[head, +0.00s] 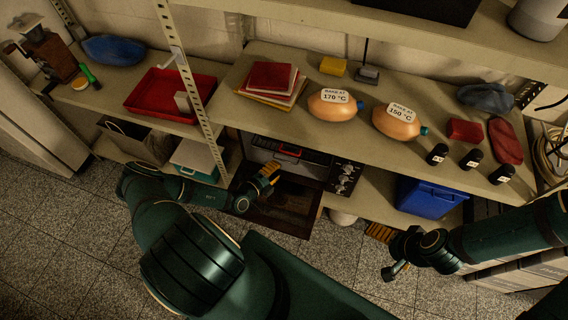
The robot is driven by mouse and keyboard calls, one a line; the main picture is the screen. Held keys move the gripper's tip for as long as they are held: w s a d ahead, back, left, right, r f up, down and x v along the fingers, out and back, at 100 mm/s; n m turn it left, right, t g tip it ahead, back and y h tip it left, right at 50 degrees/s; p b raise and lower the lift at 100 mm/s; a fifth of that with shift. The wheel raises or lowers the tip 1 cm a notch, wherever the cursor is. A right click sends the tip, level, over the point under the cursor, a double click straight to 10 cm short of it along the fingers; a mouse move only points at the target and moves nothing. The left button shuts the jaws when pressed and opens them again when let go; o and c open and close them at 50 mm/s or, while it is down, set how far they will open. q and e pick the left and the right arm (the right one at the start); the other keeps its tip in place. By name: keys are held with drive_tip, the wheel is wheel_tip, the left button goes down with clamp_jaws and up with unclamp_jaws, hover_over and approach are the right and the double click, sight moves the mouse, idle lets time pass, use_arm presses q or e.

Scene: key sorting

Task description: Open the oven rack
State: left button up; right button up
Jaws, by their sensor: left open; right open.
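The oven (344,178) stands on the lower shelf, its knob panel to the right. Its door (290,208) is folded down, open towards me. In the oven mouth a dark rack (310,158) shows, with a red piece (290,149) at its middle. My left gripper (270,173) is open in front of the oven mouth, above the lowered door and just below the red piece in the picture. I cannot tell whether it touches anything. My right gripper (382,234) is open and empty, over the floor to the right of the oven.
The upper shelf (235,95) overhangs the oven and carries two bottles labelled 170 °C (333,106) and 150 °C (397,122). A blue bin (428,197) stands to the oven's right. A white-lidded box (196,157) stands to its left. The tiled floor in front is free.

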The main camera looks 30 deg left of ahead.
use_arm(q)
drive_tip(key=shift+b+x, duration=0.45)
drive_tip(key=shift+x, duration=2.2)
drive_tip(key=shift+c, duration=0.2)
clamp_jaws()
